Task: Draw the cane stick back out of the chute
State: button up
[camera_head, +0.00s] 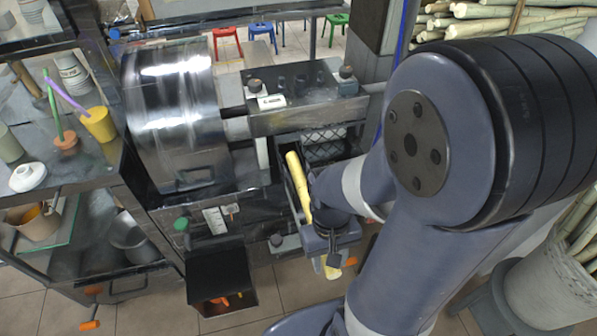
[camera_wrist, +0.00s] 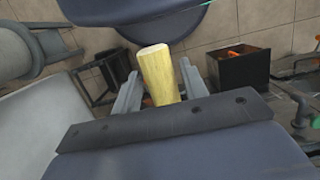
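The yellow cane stick (camera_head: 298,182) slants down along the chute (camera_head: 286,190) at the front right of the press. Its upper end lies in the chute's upper part, and its lower end shows below my gripper. My gripper (camera_head: 329,240) is at the chute's lower end. In the head view my gripper and arm hide the stick's middle and part of the chute.
The press drum (camera_head: 178,115) stands left of the chute. A black bin (camera_head: 219,279) is on the floor at front left. A bucket (camera_head: 548,290) of canes stands at lower right. Stacked canes (camera_head: 480,22) lie at back right. A cluttered shelf (camera_head: 60,150) is at left.

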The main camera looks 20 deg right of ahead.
jog(key=shift+o, duration=1.3)
jog(key=shift+r, duration=0.1)
jog(key=p+v, duration=0.1)
jog(key=v, duration=0.9)
jog(key=shift+r+p, duration=0.35)
